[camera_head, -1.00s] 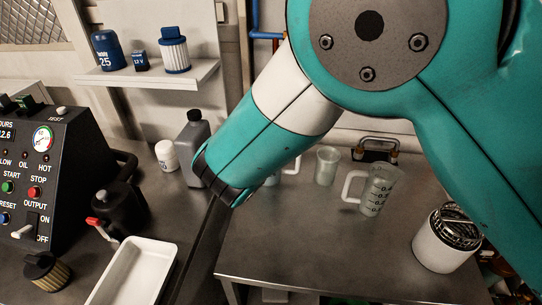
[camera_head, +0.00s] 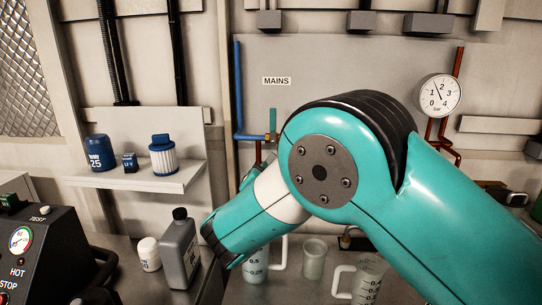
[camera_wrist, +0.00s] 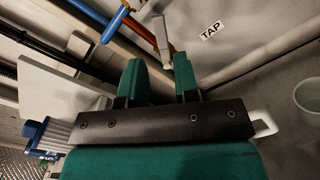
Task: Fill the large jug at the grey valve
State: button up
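A clear jug (camera_head: 255,266) with printed marks and a white handle stands on the bench just right of my arm's end, partly hidden by the arm. A second clear marked jug (camera_head: 367,284) with a white handle stands further right, cut by the bottom edge. I cannot tell for sure which is larger. In the wrist view a grey lever (camera_wrist: 160,36) shows beyond my fingers, beside an orange-brown pipe; I cannot tell for sure that it is the grey valve. My gripper (camera_wrist: 160,72) has its two green fingers apart with nothing between them.
A clear cup (camera_head: 314,259) stands between the jugs. A grey bottle (camera_head: 179,252) and a white tub (camera_head: 148,254) stand left of my arm. A shelf (camera_head: 140,180) holds a filter and blue containers. A blue pipe (camera_head: 238,90) runs down the wall beside the MAINS label.

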jog(key=w+p, duration=0.1)
jog(key=w, duration=0.2)
jog(key=w+p, duration=0.1)
jog(key=w, duration=0.2)
jog(key=w+d+p, duration=0.1)
jog(key=w, duration=0.2)
jog(key=shift+w, duration=0.35)
jog(key=shift+d, duration=0.1)
grip_shut()
